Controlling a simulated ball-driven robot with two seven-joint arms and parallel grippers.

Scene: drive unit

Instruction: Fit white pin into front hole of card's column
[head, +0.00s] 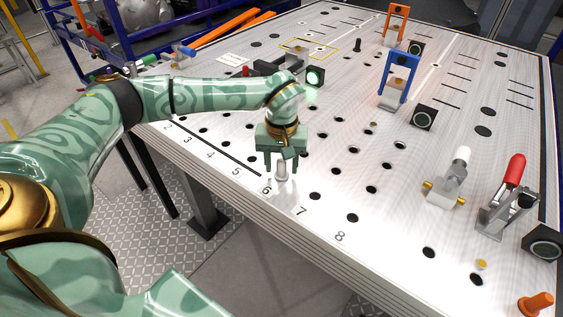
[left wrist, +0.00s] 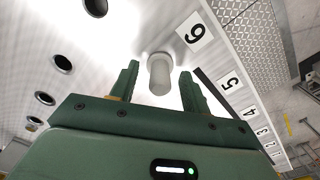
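The white pin (head: 282,172) stands at the board's front edge beside the number 6, between the fingers of my left gripper (head: 281,160). In the left wrist view the pin (left wrist: 160,75) is between the two green fingers (left wrist: 160,88), with a gap on each side, so the gripper is open around it. The pin's far end meets the white board (left wrist: 110,60) next to the 6 label (left wrist: 195,33). How deep it sits in a hole is hidden. I cannot make out the card for certain. My right gripper is not in view.
Open holes (head: 315,196) lie around the pin. Numbers run along the front edge. To the right are a white-topped metal fitting (head: 446,190), a red-handled clamp (head: 510,190) and an orange knob (head: 536,304). Blue (head: 398,80) and orange (head: 396,25) handles stand farther back.

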